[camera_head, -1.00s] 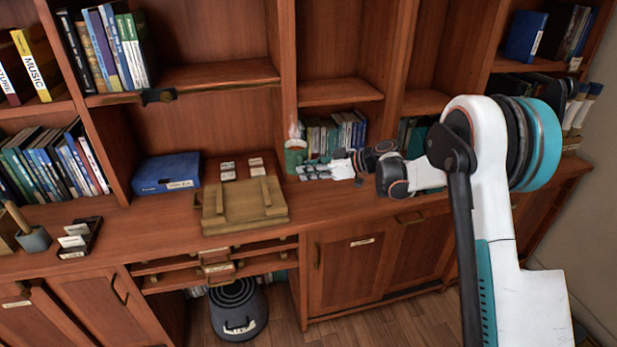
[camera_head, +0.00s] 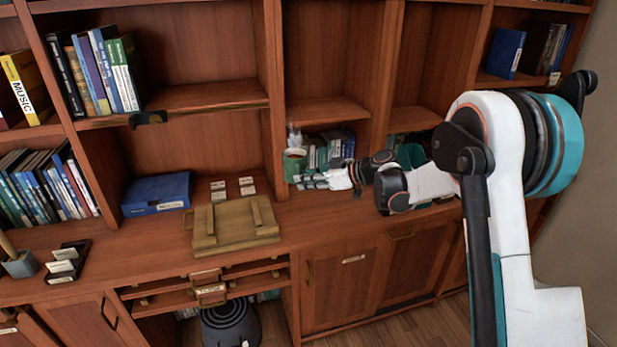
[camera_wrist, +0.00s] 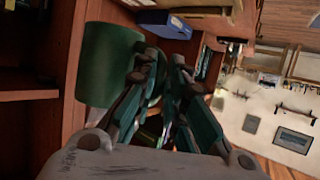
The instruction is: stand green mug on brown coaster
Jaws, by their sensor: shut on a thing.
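The green mug (camera_head: 293,163) is at the left end of my gripper (camera_head: 318,180) in the head view, in front of the small books in the middle bay. In the wrist view the mug (camera_wrist: 105,65) is large on the left, beside my fingers. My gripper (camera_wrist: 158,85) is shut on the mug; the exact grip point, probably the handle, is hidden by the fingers. I cannot tell whether the mug's base touches the counter. I cannot make out the brown coaster in either view.
Upright dividers (camera_head: 277,100) flank the mug's bay. Books (camera_head: 338,145) stand behind the mug.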

